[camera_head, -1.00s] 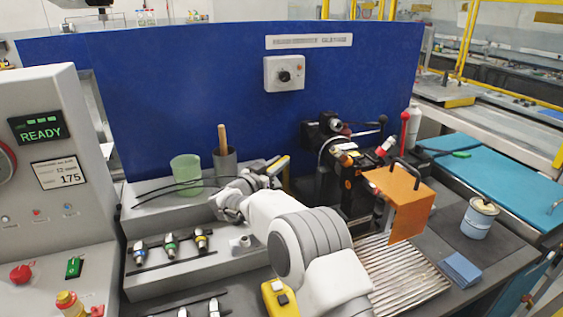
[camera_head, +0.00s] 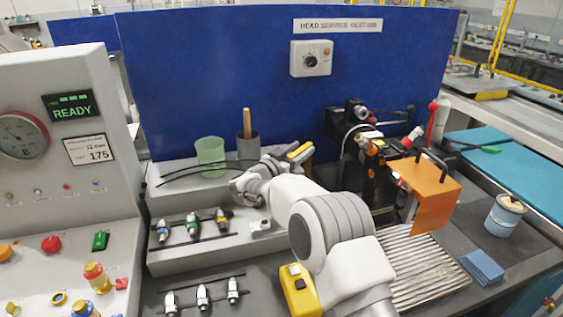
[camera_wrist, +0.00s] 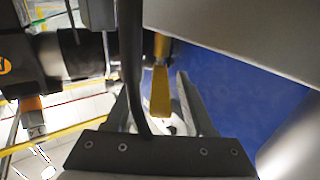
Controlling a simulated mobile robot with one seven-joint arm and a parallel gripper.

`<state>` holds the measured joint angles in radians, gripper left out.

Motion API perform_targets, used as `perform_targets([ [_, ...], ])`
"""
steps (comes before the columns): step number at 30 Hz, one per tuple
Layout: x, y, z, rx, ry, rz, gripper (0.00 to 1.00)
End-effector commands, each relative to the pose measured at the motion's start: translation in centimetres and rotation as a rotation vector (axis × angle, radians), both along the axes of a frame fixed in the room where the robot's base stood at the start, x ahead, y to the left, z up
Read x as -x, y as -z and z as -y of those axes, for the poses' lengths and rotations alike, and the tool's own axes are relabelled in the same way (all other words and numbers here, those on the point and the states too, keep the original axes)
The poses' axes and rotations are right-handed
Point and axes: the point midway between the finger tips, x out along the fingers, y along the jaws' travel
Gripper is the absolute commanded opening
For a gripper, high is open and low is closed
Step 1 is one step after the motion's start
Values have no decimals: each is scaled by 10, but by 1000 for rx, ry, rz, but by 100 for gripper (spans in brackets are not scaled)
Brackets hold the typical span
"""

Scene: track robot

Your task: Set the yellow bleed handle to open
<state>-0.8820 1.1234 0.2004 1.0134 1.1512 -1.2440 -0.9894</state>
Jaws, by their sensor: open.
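The yellow handle (camera_wrist: 161,92) shows in the wrist view as a flat bar hanging from a dark fitting, narrow at the top and wider below. My gripper (camera_wrist: 156,88) is open, with one grey finger on each side of the handle. Gaps show beside the handle; contact cannot be told. A dark curved bar passes in front of the left finger.
An orange plate (camera_head: 432,190) stands right of the assembly, with a red-knobbed lever (camera_head: 432,120) behind it. A blue panel (camera_head: 230,80) backs the bench. The console (camera_head: 60,180) reads READY.

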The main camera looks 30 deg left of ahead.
Motion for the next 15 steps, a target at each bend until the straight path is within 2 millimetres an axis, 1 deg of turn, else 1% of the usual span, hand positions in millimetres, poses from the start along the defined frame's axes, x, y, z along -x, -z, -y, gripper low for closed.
perform_targets([
  [5,34,-1,-5,1,-4,0,54],
  [9,69,-1,-9,1,-4,0,54],
  [15,116,-1,-13,-1,-4,0,54],
])
